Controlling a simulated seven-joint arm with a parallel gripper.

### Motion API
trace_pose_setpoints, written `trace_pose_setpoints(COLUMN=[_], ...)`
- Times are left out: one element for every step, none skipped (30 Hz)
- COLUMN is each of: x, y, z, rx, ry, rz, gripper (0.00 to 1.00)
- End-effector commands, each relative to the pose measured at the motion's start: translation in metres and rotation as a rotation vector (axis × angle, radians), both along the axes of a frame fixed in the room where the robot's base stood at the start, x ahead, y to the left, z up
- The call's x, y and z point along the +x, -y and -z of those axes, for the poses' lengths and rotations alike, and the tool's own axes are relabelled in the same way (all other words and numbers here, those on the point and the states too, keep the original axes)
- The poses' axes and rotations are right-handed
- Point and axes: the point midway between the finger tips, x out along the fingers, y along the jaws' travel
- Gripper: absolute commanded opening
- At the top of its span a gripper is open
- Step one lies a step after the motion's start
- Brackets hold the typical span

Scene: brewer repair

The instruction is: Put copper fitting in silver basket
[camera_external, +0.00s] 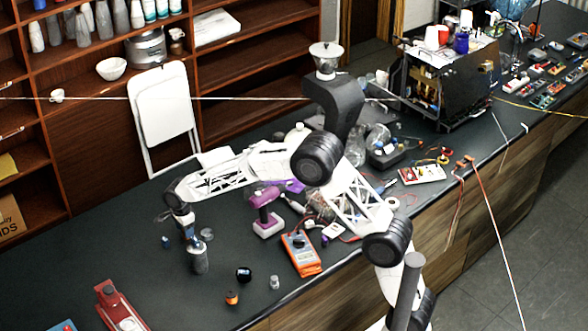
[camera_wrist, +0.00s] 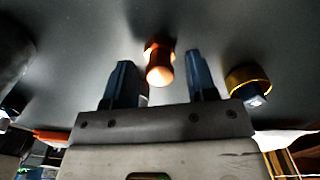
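In the wrist view, the copper fitting (camera_wrist: 159,68) is a small shiny orange cylinder with a wider collar and its round end facing the camera. My gripper (camera_wrist: 161,72) has two dark blue fingers, set apart. The fitting appears between and slightly beyond the fingertips, with visible gaps on both sides. In the external view, my gripper (camera_external: 187,228) points down over the left part of the dark counter. I cannot make out the copper fitting there. I cannot clearly identify the silver basket in either view.
A brass-ringed piece (camera_wrist: 249,82) is right of the fingers in the wrist view. On the counter are an orange-and-black spool (camera_external: 232,297), a dark round item (camera_external: 243,274), an orange meter (camera_external: 301,254), a purple drill (camera_external: 266,215) and a red tool (camera_external: 116,303). The brewer (camera_external: 440,82) is farther back.

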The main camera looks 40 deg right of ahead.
Motion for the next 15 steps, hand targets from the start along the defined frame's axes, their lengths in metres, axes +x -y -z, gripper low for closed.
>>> trace_pose_setpoints(x=[0.0000, 0.0000, 0.0000, 0.0000, 0.0000, 0.0000, 0.0000, 0.0000, 0.0000, 0.0001, 0.0001, 0.0001, 0.0001, 0.0001, 0.0000], y=[0.0000, 0.0000, 0.0000, 0.0000, 0.0000, 0.0000, 0.0000, 0.0000, 0.0000, 0.0000, 0.0000, 0.0000, 0.0000, 0.0000, 0.0000], z=[0.0000, 0.0000, 0.0000, -0.0001, -0.0001, -0.0001, -0.0001, -0.0001, -0.0001, -0.0002, -0.0002, -0.0002, -0.0002, -0.0002, -0.0003], rx=[0.000, 0.000, 0.000, 0.000, 0.000, 0.000, 0.000, 0.000, 0.000, 0.000, 0.000, 0.000, 0.000, 0.000, 0.000], ry=[0.000, 0.000, 0.000, 0.000, 0.000, 0.000, 0.000, 0.000, 0.000, 0.000, 0.000, 0.000, 0.000, 0.000, 0.000], rz=[0.000, 0.000, 0.000, 0.000, 0.000, 0.000, 0.000, 0.000, 0.000, 0.000, 0.000, 0.000, 0.000, 0.000, 0.000], gripper=[0.44, 0.39, 0.33, 0.29, 0.24, 0.18, 0.13, 0.09, 0.03, 0.03, 0.00, 0.00, 0.00, 0.00, 0.00])
